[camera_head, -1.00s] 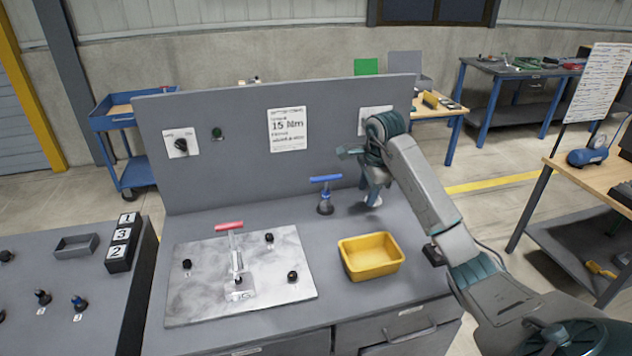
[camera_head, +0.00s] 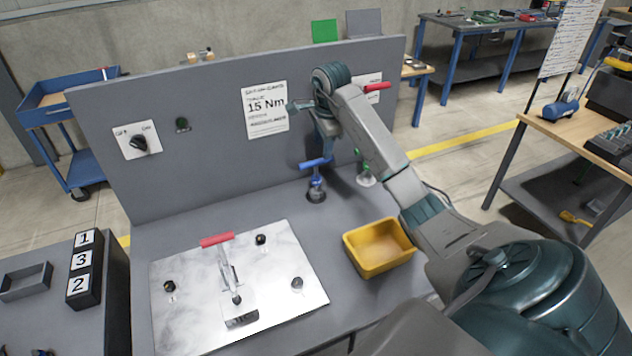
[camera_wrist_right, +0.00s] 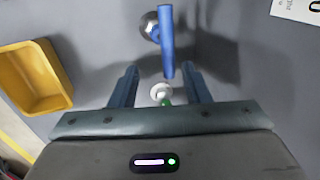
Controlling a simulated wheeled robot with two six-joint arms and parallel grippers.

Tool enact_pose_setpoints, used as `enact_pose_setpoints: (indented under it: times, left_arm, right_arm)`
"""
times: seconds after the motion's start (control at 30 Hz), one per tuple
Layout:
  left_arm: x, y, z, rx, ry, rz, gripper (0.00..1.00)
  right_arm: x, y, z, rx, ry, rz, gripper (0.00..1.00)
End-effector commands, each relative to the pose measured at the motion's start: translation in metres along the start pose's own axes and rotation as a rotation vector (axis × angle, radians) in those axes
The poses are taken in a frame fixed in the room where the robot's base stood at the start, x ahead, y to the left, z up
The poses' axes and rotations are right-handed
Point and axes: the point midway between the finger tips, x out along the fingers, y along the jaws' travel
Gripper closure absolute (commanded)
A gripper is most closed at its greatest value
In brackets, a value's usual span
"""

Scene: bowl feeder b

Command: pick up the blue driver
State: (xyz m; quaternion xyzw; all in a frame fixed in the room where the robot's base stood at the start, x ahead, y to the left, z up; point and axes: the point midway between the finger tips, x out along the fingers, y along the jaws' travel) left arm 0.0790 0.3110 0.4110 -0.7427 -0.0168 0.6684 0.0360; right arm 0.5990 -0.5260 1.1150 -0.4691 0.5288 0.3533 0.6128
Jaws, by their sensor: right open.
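The blue driver (camera_head: 316,175) stands upright in a dark round holder on the grey bench, its T-handle on top. My right gripper (camera_head: 324,142) is just above and behind the handle in the head view. In the right wrist view, its two fingers (camera_wrist_right: 160,68) are spread with nothing held between them. There the blue handle (camera_wrist_right: 167,42) lies ahead of the fingers, its near end reaching toward the gap. I cannot tell whether it touches a finger. My left gripper is not in view.
A yellow bin (camera_head: 379,247) stands right of the driver. A metal plate (camera_head: 190,315) with a red-handled clamp (camera_head: 217,240) lies at front left. An upright grey panel (camera_head: 215,130) closes off the back. A small green-marked item (camera_head: 366,180) stands right of the driver.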

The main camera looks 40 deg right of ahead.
Motion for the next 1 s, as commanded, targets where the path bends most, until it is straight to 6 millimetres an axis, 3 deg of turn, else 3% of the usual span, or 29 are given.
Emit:
enact_pose_setpoints:
  times: [0.03,0.23,0.37,0.53,0.7,0.93,1.0]
  left_arm:
    - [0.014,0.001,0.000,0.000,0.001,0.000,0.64]
    - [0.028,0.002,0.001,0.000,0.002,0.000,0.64]
    - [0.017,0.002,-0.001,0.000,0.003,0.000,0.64]
    - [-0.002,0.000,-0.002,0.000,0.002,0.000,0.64]
    - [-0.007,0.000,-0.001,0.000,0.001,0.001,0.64]
    - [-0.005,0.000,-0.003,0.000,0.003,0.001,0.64]
    - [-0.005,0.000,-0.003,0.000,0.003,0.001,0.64]
  right_arm:
    - [0.015,0.001,0.001,0.000,-0.002,0.000,0.57]
    - [0.031,0.000,0.001,-0.002,-0.002,-0.001,0.57]
    - [0.036,-0.001,0.000,-0.001,-0.002,0.003,0.57]
    - [0.058,-0.004,-0.001,-0.001,-0.001,0.005,0.57]
    - [0.079,-0.004,0.000,-0.001,-0.002,0.003,0.57]
    - [0.082,-0.004,-0.001,-0.001,-0.001,0.000,0.57]
    - [0.082,-0.004,-0.001,-0.001,-0.001,0.000,0.67]
